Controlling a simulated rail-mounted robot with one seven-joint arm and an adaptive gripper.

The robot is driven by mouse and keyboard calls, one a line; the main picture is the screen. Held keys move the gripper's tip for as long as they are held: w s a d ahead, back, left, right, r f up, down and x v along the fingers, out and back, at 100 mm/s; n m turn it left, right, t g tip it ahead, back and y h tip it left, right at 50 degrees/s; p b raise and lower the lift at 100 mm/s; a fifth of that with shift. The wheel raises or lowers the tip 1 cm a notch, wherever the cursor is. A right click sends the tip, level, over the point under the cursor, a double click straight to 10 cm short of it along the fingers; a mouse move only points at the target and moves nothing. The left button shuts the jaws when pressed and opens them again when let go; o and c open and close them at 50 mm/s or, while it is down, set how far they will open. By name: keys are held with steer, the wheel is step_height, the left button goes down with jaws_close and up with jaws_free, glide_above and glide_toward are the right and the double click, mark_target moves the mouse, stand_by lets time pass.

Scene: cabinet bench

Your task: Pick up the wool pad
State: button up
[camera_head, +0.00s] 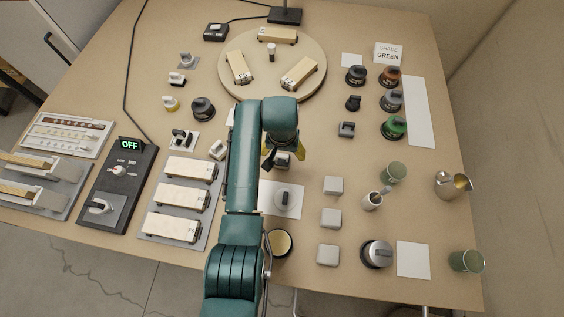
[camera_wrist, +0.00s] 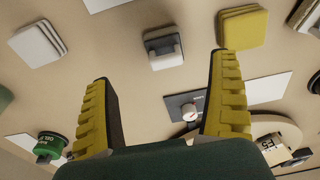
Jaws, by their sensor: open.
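My gripper (camera_head: 283,157) is open and empty above the bench, pointing down; in the wrist view its yellow fingers (camera_wrist: 164,75) stand wide apart. A layered pale grey pad (camera_wrist: 37,43) lies at the wrist view's upper left.
Several grey blocks (camera_head: 333,185) stand right of my arm. A round board (camera_head: 308,92) with wooden blocks is at the back. Dark and green-topped knobs (camera_head: 393,127) stand at the right. A dark switch plate (camera_wrist: 178,106) lies between my fingers in the wrist view. My arm hides part of the bench.

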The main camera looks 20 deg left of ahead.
mark_target(282, 159)
steer(key=f, duration=0.2)
steer(key=f+b, duration=0.1)
steer(key=f, duration=0.1)
steer(key=shift+w+a, duration=0.1)
steer(key=shift+w, duration=0.2)
steer(key=f+b, duration=0.2)
steer(key=w+a+f+b, duration=0.1)
steer(key=f, duration=0.1)
steer(key=shift+w+f, duration=0.1)
steer(key=shift+d+f, duration=0.1)
steer(key=shift+f, duration=0.25)
steer(key=c, duration=1.2)
